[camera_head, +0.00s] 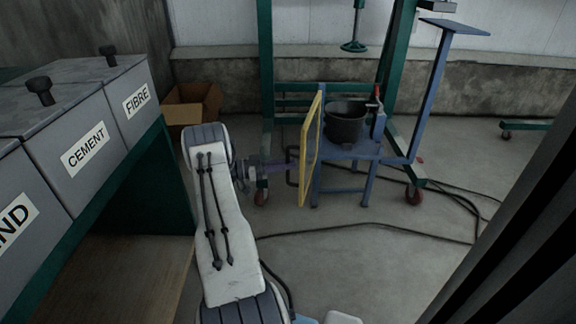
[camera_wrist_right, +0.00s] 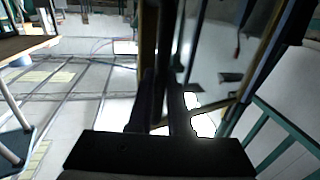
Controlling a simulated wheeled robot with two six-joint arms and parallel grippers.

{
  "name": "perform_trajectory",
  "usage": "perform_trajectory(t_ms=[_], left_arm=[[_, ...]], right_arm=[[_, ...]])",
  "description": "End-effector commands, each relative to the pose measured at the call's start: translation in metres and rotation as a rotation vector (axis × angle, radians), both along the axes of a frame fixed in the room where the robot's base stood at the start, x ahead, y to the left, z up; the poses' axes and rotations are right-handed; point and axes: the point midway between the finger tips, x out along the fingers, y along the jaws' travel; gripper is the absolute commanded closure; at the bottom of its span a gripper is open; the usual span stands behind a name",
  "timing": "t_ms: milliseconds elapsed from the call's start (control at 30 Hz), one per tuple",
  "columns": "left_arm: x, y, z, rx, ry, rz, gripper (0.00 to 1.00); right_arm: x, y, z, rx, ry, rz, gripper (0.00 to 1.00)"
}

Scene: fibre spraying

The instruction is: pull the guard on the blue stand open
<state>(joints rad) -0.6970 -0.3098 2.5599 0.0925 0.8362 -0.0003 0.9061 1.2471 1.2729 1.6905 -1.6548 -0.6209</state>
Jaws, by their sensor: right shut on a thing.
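The guard (camera_head: 311,150) is a yellow-framed panel on the left side of the blue stand (camera_head: 354,151). It is seen nearly edge-on and stands out toward the front of the stand. A dark handle (camera_head: 291,168) sticks out from its left face. My right gripper (camera_head: 287,168) reaches it from the left and is shut on the handle. In the right wrist view the dark fingers (camera_wrist_right: 163,105) point at the guard and the grip itself is hard to make out in shadow. A black bucket (camera_head: 344,123) sits on the stand. My left gripper is out of view.
Grey bins labelled CEMENT (camera_head: 86,150) and FIBRE (camera_head: 136,98) stand at left. A cardboard box (camera_head: 192,103) lies behind my arm. A green wheeled frame (camera_head: 266,75) rises behind the stand. Dark cables (camera_head: 400,232) cross the floor; the floor in front is otherwise clear.

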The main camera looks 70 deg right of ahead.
Motion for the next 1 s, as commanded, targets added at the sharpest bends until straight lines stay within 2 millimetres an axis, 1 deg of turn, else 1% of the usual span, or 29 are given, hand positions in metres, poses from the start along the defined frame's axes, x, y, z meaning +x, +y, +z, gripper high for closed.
perform_trajectory(t_ms=[33,167,200,267,567,667,767,1000], left_arm=[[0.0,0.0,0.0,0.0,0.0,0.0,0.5],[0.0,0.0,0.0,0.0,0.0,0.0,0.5],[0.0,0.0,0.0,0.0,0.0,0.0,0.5],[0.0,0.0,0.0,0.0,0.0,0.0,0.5],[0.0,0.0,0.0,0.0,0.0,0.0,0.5],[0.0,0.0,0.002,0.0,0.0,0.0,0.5],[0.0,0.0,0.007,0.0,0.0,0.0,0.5],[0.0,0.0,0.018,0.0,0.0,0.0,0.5]], right_arm=[[0.001,-0.005,0.002,-0.007,-0.006,0.014,1.0],[0.001,-0.005,0.002,-0.007,-0.006,0.014,1.0],[0.001,-0.005,0.002,-0.008,-0.007,0.013,0.75],[0.001,-0.005,0.002,-0.008,-0.006,0.012,0.53],[0.003,-0.002,0.001,-0.004,-0.003,0.012,0.53],[0.008,0.001,0.002,-0.004,-0.001,0.013,0.53],[0.019,0.007,0.003,-0.004,-0.001,0.014,0.53],[0.061,0.031,0.003,-0.004,-0.003,0.014,0.53]])
